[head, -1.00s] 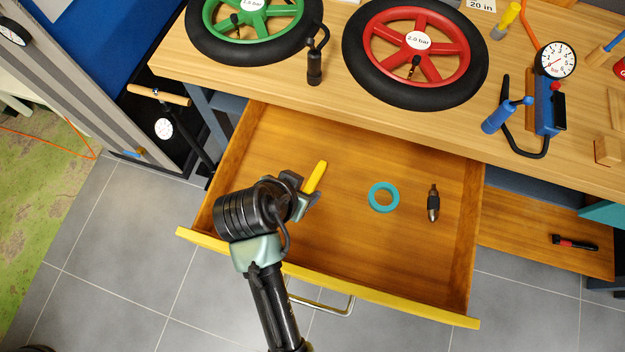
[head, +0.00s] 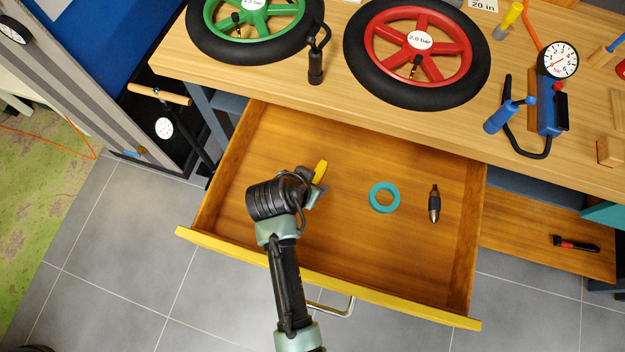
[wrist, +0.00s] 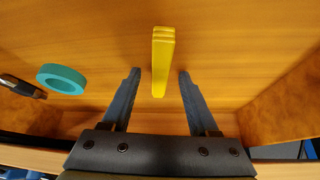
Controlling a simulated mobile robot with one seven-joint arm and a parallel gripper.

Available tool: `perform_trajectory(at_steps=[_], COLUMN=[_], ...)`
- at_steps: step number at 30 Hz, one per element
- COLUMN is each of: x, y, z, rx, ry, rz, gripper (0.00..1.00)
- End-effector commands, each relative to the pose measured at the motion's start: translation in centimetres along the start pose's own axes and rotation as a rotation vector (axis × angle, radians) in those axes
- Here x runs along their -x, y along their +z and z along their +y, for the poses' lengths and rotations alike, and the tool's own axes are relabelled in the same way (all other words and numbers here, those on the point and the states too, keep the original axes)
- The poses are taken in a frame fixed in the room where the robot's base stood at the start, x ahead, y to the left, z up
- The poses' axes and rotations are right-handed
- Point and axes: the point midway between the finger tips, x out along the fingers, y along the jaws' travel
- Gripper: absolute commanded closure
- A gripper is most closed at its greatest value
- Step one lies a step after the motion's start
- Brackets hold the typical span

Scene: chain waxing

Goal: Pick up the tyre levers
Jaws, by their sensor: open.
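The yellow tyre levers (head: 321,168) lie in the open wooden drawer, partly hidden by my gripper in the head view. In the wrist view the levers (wrist: 162,62) look like a stack of yellow strips, lying lengthwise ahead of me. My gripper (head: 318,190) is over the drawer. In the wrist view my gripper (wrist: 156,75) is open, with one finger on each side of the levers' near end. The fingers appear apart from the levers. I cannot tell the height gap.
In the drawer (head: 390,296), a teal ring (head: 372,198) and a dark pen-like tool (head: 434,205) lie to the right of the levers. The drawer walls stand around them. The bench above holds wheels, a gauge and a blue pump (head: 498,118).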

Motion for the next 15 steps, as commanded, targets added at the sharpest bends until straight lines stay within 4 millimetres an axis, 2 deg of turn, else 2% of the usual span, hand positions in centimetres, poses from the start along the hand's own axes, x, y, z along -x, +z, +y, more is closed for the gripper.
perform_trajectory(at_steps=[2, 11, 12, 15], x=[0.02, 0.03, 0.03, 0.04], y=[-0.01, 0.01, 0.01, 0.01], z=[0.01, 0.02, 0.02, 0.02], rx=[0.0, 0.0, 0.0, 0.0], ry=[0.0, 0.0, 0.0, 0.0], rz=[0.0, 0.0, 0.0, 0.0], gripper=[0.43, 0.97, 1.0, 1.0])
